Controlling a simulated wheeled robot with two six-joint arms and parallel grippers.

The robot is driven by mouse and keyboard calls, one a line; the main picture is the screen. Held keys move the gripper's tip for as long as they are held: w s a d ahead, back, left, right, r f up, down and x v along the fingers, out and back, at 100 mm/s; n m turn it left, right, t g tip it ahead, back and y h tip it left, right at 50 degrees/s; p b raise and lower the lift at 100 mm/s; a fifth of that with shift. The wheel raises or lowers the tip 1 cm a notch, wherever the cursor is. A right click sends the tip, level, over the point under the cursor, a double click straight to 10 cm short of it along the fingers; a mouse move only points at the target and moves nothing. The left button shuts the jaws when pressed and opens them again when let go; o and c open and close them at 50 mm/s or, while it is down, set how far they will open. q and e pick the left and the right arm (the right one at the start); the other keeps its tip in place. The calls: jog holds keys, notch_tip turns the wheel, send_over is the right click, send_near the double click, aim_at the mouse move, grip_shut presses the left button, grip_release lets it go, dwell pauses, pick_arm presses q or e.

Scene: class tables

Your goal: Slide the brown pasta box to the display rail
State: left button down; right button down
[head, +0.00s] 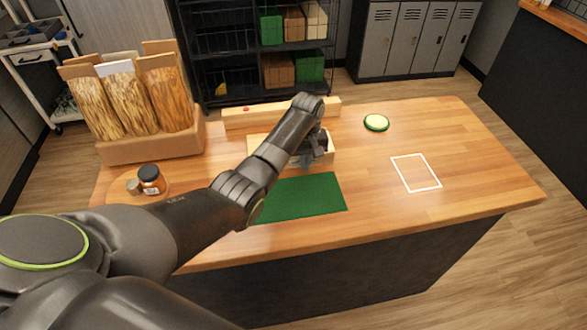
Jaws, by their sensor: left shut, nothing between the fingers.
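A long pale wooden bar, which looks like the display rail (240,117), lies along the back edge of the table, with a small red mark on it. A light tan box-shaped piece, likely the brown pasta box (325,151), lies just in front of the rail. My left arm crosses over it and hides its middle. My left gripper (306,164) is shut and empty, pointing down at the front side of this box, by the back edge of the green mat (305,198). I cannot tell whether its fingers touch the box. My right gripper is out of view.
A wooden stand (150,147) with pasta-filled holders fills the table's left end. A dark-lidded jar (150,178) stands on a round board in front of it. A green-rimmed dish (376,123) and a white outlined rectangle (416,173) are at the right, with clear wood around.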

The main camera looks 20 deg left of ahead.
pick_arm(q)
jog(key=shift+w+a+b, duration=0.3)
jog(key=shift+w+b, duration=0.2)
jog(key=shift+w, duration=0.05)
dwell(0.4)
jog(key=shift+s+d+p, duration=0.35)
jog(key=shift+s+p, duration=0.25)
jog(key=shift+p, duration=0.8)
notch_tip(320, 180, up, 7)
jog(key=p, duration=0.7)
